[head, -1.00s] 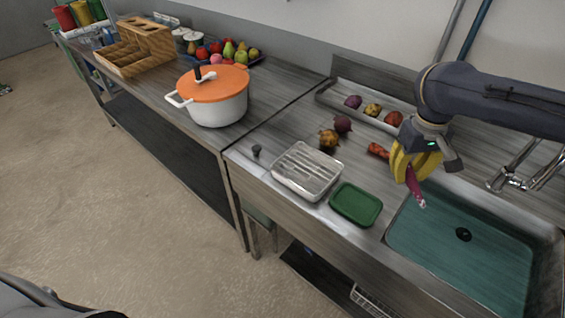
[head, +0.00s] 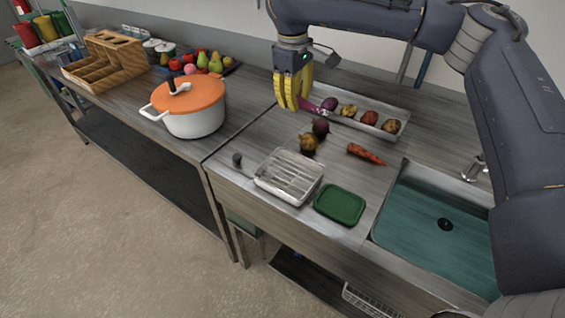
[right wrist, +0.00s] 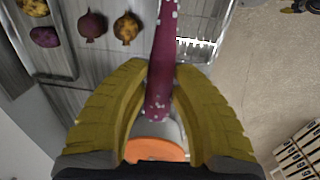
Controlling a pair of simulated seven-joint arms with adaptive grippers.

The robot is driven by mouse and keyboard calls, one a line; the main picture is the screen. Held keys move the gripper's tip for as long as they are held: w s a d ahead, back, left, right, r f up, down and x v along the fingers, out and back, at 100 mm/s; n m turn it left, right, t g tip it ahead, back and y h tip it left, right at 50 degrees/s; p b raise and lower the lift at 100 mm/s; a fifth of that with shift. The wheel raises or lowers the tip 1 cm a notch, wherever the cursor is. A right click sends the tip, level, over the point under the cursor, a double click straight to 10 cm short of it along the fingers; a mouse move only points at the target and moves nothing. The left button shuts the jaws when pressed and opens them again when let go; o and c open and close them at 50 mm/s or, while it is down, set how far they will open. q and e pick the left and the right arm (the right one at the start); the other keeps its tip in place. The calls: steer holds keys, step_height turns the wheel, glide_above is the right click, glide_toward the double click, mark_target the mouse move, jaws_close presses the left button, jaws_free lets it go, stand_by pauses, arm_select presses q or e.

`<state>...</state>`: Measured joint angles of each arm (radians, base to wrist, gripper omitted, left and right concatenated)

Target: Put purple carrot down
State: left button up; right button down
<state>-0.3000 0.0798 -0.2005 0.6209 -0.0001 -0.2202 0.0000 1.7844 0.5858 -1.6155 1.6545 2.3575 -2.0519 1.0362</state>
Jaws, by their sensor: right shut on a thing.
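My right gripper (head: 292,103) is shut on the purple carrot and holds it above the counter near the left end of the metal tray. In the head view the yellow fingers hide most of the carrot; a short purple piece (head: 313,107) shows at their right. In the right wrist view the purple carrot (right wrist: 163,45), speckled white, runs lengthwise between the two yellow fingers. Whether its tip touches the tray cannot be told. My left gripper is not in view.
A long metal tray (head: 385,110) holds several potatoes. A wire-racked pan (head: 288,176), green lid (head: 340,205) and sink (head: 430,240) are nearer. A white pot (head: 195,122) stands left.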

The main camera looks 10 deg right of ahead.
mark_target(293, 158)
step_height(293, 158, down, 19)
steer(key=shift+r, duration=0.1)
stand_by(0.7)
steer(key=shift+f, duration=0.25)
steer(key=c, duration=1.2)
jaws_free()
steer(key=shift+o, duration=0.2)
steer(key=shift+r, duration=0.1)
step_height(293, 158, up, 12)
steer(key=shift+s+a, duration=0.35)
steer(key=shift+a, duration=0.05)
